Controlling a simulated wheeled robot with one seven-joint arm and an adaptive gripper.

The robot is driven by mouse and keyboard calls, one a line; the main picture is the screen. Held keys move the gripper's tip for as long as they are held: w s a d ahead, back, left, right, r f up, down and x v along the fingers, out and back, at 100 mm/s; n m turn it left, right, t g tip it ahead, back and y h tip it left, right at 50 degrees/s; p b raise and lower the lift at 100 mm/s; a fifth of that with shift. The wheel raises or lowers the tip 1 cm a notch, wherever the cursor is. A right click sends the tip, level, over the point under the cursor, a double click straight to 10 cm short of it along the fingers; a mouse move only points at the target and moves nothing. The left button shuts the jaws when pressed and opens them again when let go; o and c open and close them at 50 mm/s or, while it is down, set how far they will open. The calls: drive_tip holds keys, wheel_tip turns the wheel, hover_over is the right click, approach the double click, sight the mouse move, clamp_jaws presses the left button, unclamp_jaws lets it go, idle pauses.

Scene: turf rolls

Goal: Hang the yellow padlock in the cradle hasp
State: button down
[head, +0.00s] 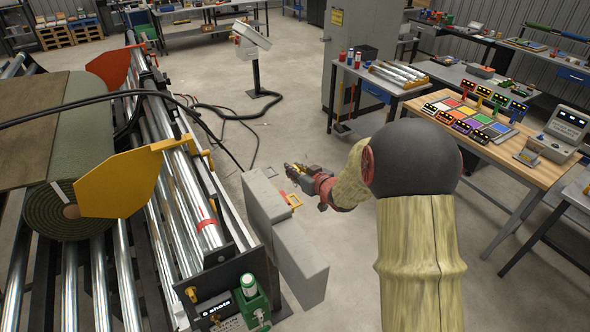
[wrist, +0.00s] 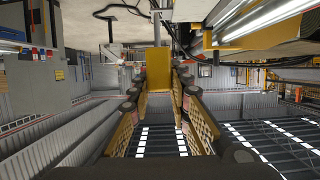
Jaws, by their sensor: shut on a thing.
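In the wrist view, a yellow block-shaped body, which I take for the yellow padlock (wrist: 158,70), sits between the fingertips of my gripper (wrist: 158,90). In the head view, my gripper (head: 291,172) is right of the roller stand, above and beside a grey box. The padlock cannot be told apart there. The yellow cradle plate (head: 118,186) stands at the turf roll, with a small yellow bracket (head: 206,158) at its right end, apart from my gripper. I cannot tell whether that bracket is the hasp.
A black cable (head: 215,118) arches over the stand. A workbench (head: 500,150) is at the right.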

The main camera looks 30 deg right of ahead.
sight(295, 186)
drive_tip(key=shift+w+f, duration=0.1)
drive_tip(key=shift+w, duration=0.1)
drive_tip(key=shift+s, duration=0.1)
drive_tip(key=shift+f+b, duration=2.2)
drive_tip(key=shift+f, duration=0.7)
drive_tip(key=shift+f+b, duration=2)
drive_tip(key=shift+f, duration=0.5)
drive_tip(key=c, duration=1.6)
unclamp_jaws()
drive_tip(key=shift+s, duration=0.1)
drive_tip(key=v, duration=1.1)
drive_tip(key=shift+s+r, duration=0.15)
drive_tip(key=shift+s, duration=0.2)
